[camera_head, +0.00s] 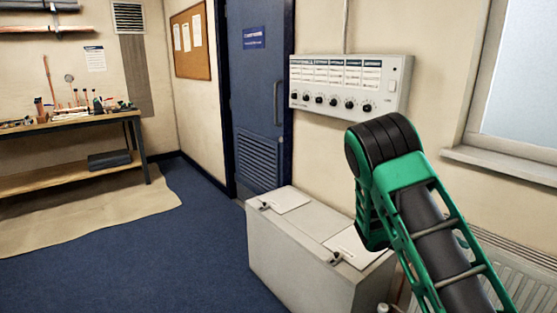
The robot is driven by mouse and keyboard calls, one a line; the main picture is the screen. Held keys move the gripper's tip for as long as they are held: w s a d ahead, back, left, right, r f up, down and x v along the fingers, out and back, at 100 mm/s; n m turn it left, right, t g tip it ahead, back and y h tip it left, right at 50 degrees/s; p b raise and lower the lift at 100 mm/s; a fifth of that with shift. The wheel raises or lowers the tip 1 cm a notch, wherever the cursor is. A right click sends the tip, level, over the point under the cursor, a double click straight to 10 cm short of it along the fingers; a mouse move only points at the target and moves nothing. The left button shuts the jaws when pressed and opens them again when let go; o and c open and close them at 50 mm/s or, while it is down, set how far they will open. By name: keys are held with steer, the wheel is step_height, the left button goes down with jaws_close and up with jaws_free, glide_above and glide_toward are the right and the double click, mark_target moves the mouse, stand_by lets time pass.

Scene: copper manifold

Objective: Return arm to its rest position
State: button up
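My arm, green with black joint covers, reaches up from the lower right of the head view and bends at a black rounded joint in front of the wall. My gripper does not show in this view, so I cannot see whether it holds anything. No copper manifold can be made out.
A pale chest (300,252) stands behind my arm, under a white control panel (350,86) with a row of knobs. A blue door (255,125) is left of it. A workbench (75,122) with tools stands far left on a tan sheet (95,212). The blue carpet (190,265) is clear.

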steer(key=s+r+m+g+y, duration=0.2)
steer(key=s+r+y, duration=0.1)
steer(key=s, duration=0.5)
steer(key=s+r+m+g+y, duration=0.1)
steer(key=s+r+m+y, duration=0.15)
steer(key=s, duration=0.55)
steer(key=s+a+r+y, duration=0.3)
steer(key=s+a, duration=0.4)
steer(key=s, duration=0.4)
steer(key=s+a+r+y, duration=0.4)
steer(key=s+a, duration=0.3)
steer(key=s, duration=0.4)
steer(key=shift+s+r+m+t, duration=0.35)
steer(key=shift+r+t, duration=0.05)
steer(key=shift+r, duration=0.3)
